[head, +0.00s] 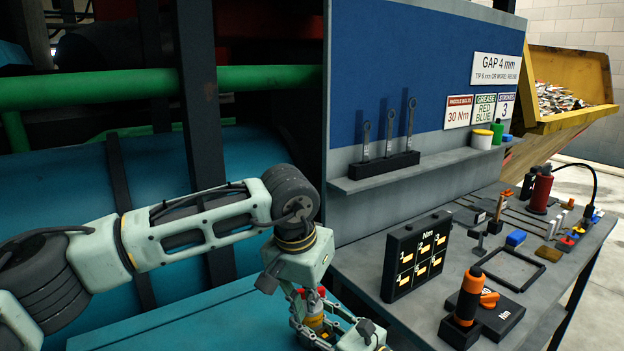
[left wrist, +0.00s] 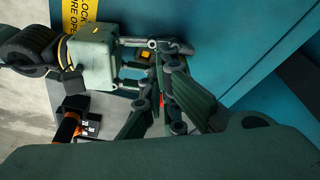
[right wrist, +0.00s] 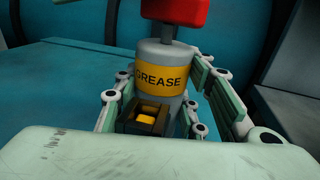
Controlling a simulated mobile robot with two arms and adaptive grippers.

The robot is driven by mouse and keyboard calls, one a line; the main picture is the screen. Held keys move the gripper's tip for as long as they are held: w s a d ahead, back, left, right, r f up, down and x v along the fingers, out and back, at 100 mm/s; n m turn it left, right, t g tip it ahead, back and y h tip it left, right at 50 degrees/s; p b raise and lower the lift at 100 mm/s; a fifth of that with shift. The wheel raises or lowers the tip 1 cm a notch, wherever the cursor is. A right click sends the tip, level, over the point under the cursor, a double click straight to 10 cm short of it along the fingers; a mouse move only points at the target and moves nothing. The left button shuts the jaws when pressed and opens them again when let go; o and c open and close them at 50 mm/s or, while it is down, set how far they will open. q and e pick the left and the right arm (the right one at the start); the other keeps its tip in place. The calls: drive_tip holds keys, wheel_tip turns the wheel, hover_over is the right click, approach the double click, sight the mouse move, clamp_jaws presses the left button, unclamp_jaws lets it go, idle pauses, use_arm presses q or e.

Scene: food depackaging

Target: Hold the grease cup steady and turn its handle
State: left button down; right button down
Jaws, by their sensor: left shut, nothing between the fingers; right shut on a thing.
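The grease cup stands upright between the fingers of my right gripper (right wrist: 155,98), which is shut on it. In the right wrist view it is a grey cylinder with a yellow GREASE band (right wrist: 161,79) and a red handle (right wrist: 175,14) on top. In the head view the cup (head: 314,320) is low in the picture, partly hidden by fingers. My left gripper (head: 306,297) hangs down at the red handle, shut with nothing between its fingers. In the left wrist view its fingers (left wrist: 163,88) cover most of the cup; whether they touch the handle cannot be told.
A teal surface (head: 200,320) lies under and beside the cup. The grey bench to the right holds a black numbered box (head: 415,255), an orange-handled tool (head: 468,295) and several small parts. A blue panel with a shelf (head: 430,165) stands behind.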

use_arm(q)
drive_tip(key=shift+w, duration=0.6)
idle(0.9)
drive_tip(key=shift+a, duration=0.3)
idle(0.4)
drive_tip(key=shift+w+a, duration=0.6)
drive_tip(key=shift+a, duration=0.3)
drive_tip(key=shift+a, duration=0.15)
wheel_tip(320, 180, up, 6)
drive_tip(key=shift+s+a, duration=0.15)
drive_tip(key=shift+s, duration=0.15)
idle(0.7)
